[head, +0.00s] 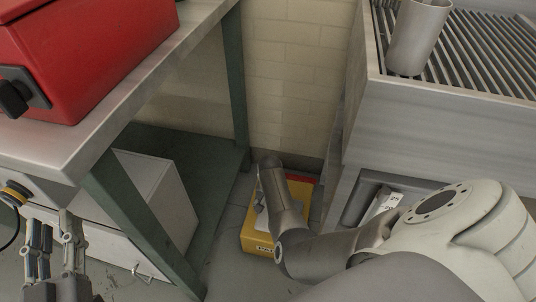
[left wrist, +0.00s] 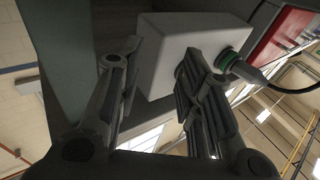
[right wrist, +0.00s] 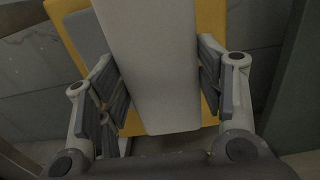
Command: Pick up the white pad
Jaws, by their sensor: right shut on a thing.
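The white pad (right wrist: 155,100) is a pale, long block in the middle of the right wrist view. My right gripper (right wrist: 157,72) is shut on it, with a finger against each long side. The pad is over a yellow box (right wrist: 212,20), also seen on the floor in the head view (head: 256,241). I cannot tell whether the pad touches the box. In the head view my right forearm hides most of the gripper and pad. My left gripper (head: 52,228) is open and empty at the lower left, beside the workbench.
A steel workbench (head: 130,85) with green legs carries a red case (head: 90,45). A white cabinet (head: 150,195) stands under it. A steel machine (head: 440,130) with a slatted top and a metal cup (head: 415,40) stands at right. The floor gap between is narrow, with a brick wall behind.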

